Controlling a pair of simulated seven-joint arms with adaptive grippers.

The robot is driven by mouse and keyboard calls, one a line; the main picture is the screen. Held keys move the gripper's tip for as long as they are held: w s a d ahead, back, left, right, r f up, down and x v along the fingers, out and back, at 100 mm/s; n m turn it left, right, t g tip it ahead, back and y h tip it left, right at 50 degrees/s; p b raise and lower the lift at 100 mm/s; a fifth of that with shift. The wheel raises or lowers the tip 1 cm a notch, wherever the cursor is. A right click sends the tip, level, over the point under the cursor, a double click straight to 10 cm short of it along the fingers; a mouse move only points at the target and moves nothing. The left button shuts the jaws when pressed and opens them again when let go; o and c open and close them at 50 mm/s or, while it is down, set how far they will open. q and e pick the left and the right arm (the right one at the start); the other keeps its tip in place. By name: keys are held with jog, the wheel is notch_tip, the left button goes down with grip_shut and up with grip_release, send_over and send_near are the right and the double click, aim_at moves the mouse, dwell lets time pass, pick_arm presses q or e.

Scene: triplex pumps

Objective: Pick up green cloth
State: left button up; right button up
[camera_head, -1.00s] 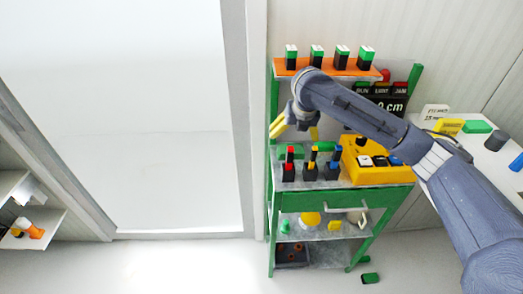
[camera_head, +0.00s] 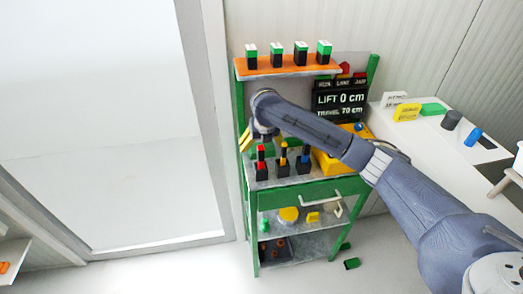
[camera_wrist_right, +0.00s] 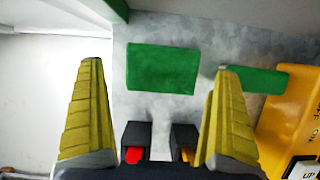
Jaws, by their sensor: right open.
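A flat green piece that looks like the green cloth (camera_wrist_right: 162,68) lies on the grey shelf top, in the middle of the right wrist view. A second flat green piece (camera_wrist_right: 258,81) lies to its right, partly behind the right finger. My right gripper (camera_wrist_right: 158,67) is open, its yellow fingers on either side of the first piece in the picture, with nothing held. Whether they touch it cannot be told. In the head view, my right gripper (camera_head: 260,139) is over the cart's left side and the arm hides part of the shelf. My left gripper is not in view.
Several black switches (camera_head: 282,165) with coloured levers stand at the front of the green cart (camera_head: 313,192). A yellow control box (camera_head: 327,162) stands right of them. Green-topped blocks (camera_head: 299,54) line the orange upper shelf. A white table (camera_head: 400,130) is at right.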

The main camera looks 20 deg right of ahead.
jog(key=shift+x, duration=1.8)
jog(key=shift+s+d, duration=0.1)
jog(key=shift+c, duration=0.6)
jog(key=c, duration=0.8)
